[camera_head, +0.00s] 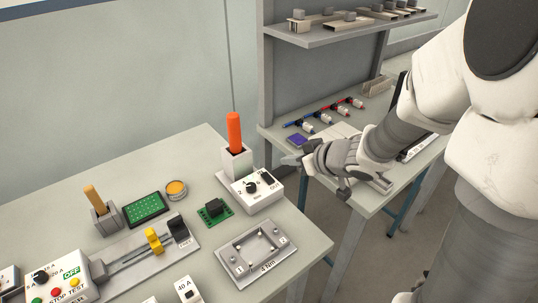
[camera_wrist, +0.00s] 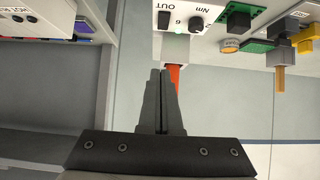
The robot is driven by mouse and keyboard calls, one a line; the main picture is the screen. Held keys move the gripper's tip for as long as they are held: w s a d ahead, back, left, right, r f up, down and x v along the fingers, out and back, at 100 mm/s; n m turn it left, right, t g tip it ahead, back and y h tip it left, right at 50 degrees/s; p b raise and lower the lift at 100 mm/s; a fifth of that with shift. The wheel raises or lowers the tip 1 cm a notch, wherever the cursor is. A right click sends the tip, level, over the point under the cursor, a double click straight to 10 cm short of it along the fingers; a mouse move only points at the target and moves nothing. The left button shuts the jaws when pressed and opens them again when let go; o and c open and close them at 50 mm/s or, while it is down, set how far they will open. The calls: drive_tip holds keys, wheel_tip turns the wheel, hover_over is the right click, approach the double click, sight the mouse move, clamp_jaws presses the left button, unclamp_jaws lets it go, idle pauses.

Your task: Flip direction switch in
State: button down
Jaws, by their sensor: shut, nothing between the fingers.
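A white control box (camera_head: 262,199) stands near the right end of the left table, with a round black knob (camera_head: 252,187) and a small black switch (camera_head: 267,178) on its top. In the wrist view the box (camera_wrist: 180,7) appears inverted at the top, with the dark switch (camera_wrist: 164,20) beside the word OUT. The switch's exact tilt is too small to tell. My gripper (camera_head: 284,160) is shut and empty, to the right of the box and apart from it. In the wrist view its closed fingertips (camera_wrist: 160,72) point toward the box.
An orange-handled tool (camera_head: 234,130) stands upright in a white holder behind the box. A green circuit board (camera_head: 214,212) and a grey 4 Nm plate (camera_head: 260,254) lie nearby. A second table with pens (camera_head: 340,112) and a shelf (camera_head: 340,32) stand at right.

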drive_tip(key=b, duration=0.5)
hover_over(268, 177)
drive_tip(key=f, duration=0.6)
drive_tip(key=shift+s+d+f, duration=0.15)
drive_tip(key=shift+s+f, duration=0.05)
drive_tip(key=shift+f, duration=0.05)
wheel_tip(268, 177, down, 2)
drive_tip(key=shift+w+f+b, duration=0.1)
drive_tip(key=shift+f+b, duration=0.05)
drive_tip(key=shift+b, duration=0.3)
drive_tip(key=shift+w+f, duration=0.1)
drive_tip(key=shift+f, duration=0.4)
drive_tip(key=shift+r+p, duration=0.15)
drive_tip(key=shift+p, duration=0.45)
